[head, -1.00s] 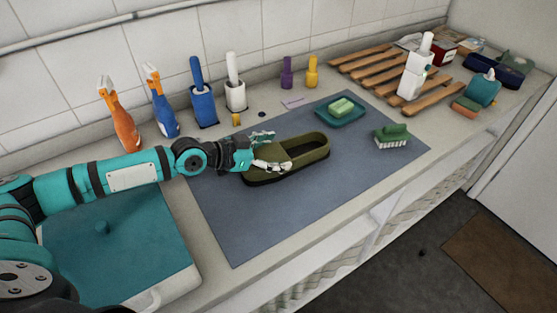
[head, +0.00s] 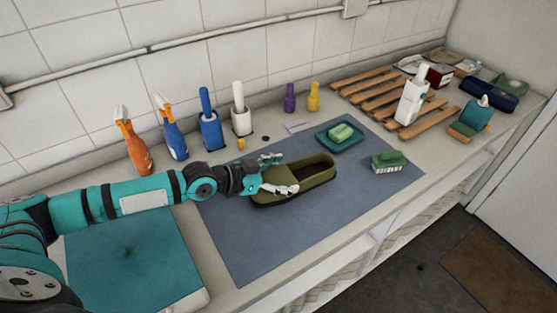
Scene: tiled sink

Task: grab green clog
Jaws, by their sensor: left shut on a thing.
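The green clog (head: 312,176) is olive green with a dark sole. It lies on the blue-grey mat (head: 262,236), its open heel end towards the right and its toe end towards the left. My left gripper (head: 279,175) reaches in from the left and is shut on the clog at its toe end. The fingers hide part of the toe. My right gripper is not in view.
A green soap bar on a teal dish (head: 350,143) and a green scrubbing brush (head: 388,162) are right of the clog. Spray bottles (head: 172,128) and brush holders (head: 211,131) line the wall. A wooden rack (head: 375,92) stands behind. The mat's front is clear.

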